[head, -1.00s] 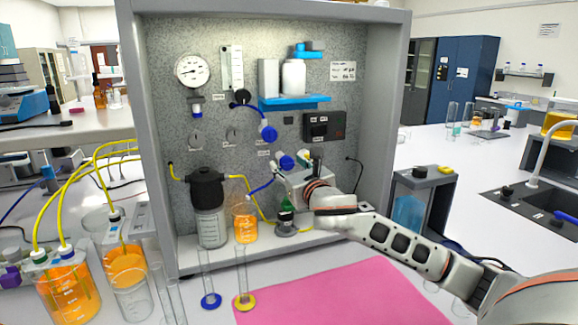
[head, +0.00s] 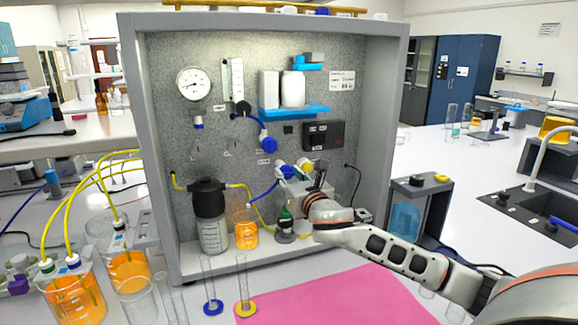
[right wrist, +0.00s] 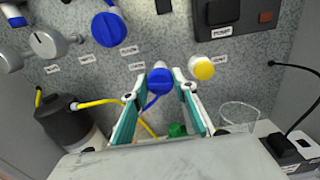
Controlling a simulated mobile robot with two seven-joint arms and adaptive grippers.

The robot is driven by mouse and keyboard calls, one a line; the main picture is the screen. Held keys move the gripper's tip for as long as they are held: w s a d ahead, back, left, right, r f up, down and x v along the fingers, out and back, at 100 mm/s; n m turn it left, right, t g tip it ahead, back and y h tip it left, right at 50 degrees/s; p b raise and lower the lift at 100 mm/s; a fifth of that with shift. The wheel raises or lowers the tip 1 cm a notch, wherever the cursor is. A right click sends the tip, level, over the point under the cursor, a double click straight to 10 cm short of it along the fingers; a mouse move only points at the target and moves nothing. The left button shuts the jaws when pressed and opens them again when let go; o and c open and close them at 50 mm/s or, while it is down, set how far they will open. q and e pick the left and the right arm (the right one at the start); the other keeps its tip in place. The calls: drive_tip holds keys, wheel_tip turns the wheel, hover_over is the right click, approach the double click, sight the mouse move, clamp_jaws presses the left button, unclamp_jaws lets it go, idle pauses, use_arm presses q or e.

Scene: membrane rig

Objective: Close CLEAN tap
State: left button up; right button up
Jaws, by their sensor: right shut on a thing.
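A lower blue tap (head: 286,172) sits on the grey panel, and it also shows in the right wrist view (right wrist: 158,80). My right gripper (right wrist: 160,92) has its two fingers on either side of this blue knob, shut on it. In the head view the right gripper (head: 294,180) reaches the panel from the lower right and hides part of the tap area. A yellow tap (right wrist: 203,68) is just right of the fingers. Another blue tap (right wrist: 108,29) is higher, to the left. The small tap labels are too blurred to read. My left gripper is not in view.
Below the tap stand a dark-capped bottle (head: 213,228), an orange beaker (head: 245,230) and a green-topped item (head: 286,222). A yellow hose (right wrist: 97,106) and a blue hose run close to the fingers. A pink mat (head: 335,298) lies in front.

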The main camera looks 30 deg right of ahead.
drive_tip(key=shift+r+m+p, duration=0.15)
drive_tip(key=shift+m+p, duration=0.6)
drive_tip(key=shift+m, duration=2.35)
drive_tip(key=m, duration=0.2)
drive_tip(key=shift+m, duration=0.4)
drive_tip(key=m, duration=0.3)
drive_tip(key=shift+d+f+m, duration=0.1)
drive_tip(key=shift+f+m, duration=0.1)
drive_tip(key=shift+m, duration=0.8)
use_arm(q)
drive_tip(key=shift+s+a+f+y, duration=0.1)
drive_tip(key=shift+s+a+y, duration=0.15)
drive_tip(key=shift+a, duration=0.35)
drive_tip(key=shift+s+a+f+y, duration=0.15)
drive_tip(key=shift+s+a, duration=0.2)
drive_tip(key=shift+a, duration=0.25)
use_arm(e)
drive_tip(key=shift+m, duration=0.9)
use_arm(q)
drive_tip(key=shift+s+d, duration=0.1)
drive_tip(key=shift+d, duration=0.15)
use_arm(e)
drive_tip(key=shift+m, duration=0.3)
